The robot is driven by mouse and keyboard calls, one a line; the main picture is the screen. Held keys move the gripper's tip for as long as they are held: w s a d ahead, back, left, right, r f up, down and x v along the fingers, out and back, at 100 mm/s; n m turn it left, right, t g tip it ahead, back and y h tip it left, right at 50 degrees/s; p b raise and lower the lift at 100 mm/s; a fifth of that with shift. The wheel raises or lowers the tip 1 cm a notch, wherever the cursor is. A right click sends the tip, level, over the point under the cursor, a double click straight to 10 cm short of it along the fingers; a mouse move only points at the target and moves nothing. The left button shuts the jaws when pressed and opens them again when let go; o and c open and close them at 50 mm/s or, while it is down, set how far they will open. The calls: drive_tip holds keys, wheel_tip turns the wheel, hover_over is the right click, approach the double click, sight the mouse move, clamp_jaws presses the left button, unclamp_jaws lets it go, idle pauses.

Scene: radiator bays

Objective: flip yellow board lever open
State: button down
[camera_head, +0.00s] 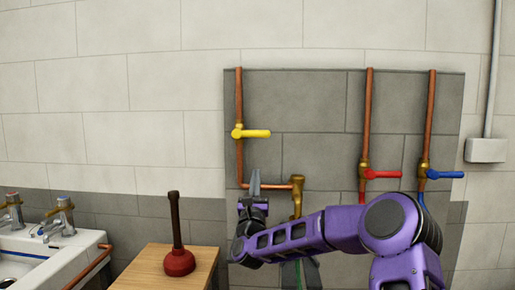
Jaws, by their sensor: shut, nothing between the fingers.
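The yellow lever (256,133) sits on a brass valve on the left copper pipe of the grey wall board (306,105). The lever points right, level, across the vertical pipe. My gripper (255,175) is below the lever, with its fingers pointing up and shut with nothing between them. The fingertips appear a short gap below the lever in the picture. Whether they are at the same depth as the lever cannot be told.
A red lever (384,174) and a blue lever (447,174) are on pipes to the right. A brass tap (297,190) is just right of my gripper. A plunger (179,262) stands on a wooden top (143,271). A sink (75,258) is at far left.

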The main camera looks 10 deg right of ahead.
sight(251, 134)
drive_tip(key=w+d+r, duration=0.1)
drive_tip(key=w+r, duration=0.5)
drive_tip(key=r, duration=0.2)
drive_tip(key=shift+w+d, duration=0.4)
drive_tip(key=shift+r, duration=0.1)
drive_tip(key=n+y, duration=0.2)
drive_tip(key=n, duration=0.1)
drive_tip(key=shift+d+r, duration=0.1)
drive_tip(key=shift+r, duration=0.15)
